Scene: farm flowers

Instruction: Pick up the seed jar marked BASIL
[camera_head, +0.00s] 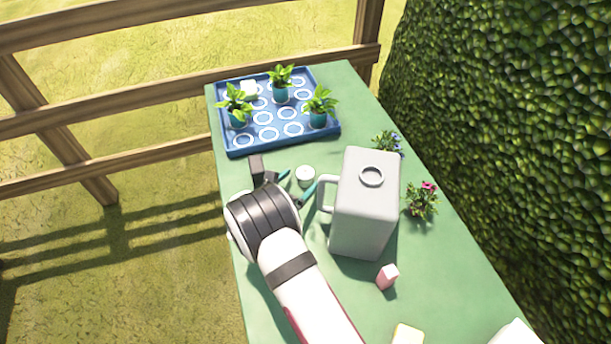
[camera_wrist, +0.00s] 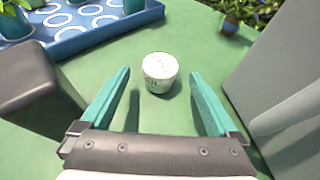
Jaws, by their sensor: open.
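A small white round jar (camera_head: 306,174) stands on the green table between the blue tray and the grey can. In the wrist view the jar (camera_wrist: 159,72) is upright, with faint marks on its top and side that are too small to read. My gripper (camera_head: 294,185) is open, with teal fingers to either side of the line to the jar. In the wrist view my gripper (camera_wrist: 160,75) has its fingertips left and right of the jar, with gaps on both sides. The fingers do not touch it.
A large grey can (camera_head: 366,205) stands close right of the gripper. A blue tray (camera_head: 228,135) with several potted plants lies behind. Two flower plants (camera_head: 421,200) (camera_head: 388,143), a pink block (camera_head: 387,277) and a yellow item (camera_head: 407,335) are on the table (camera_head: 450,270).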

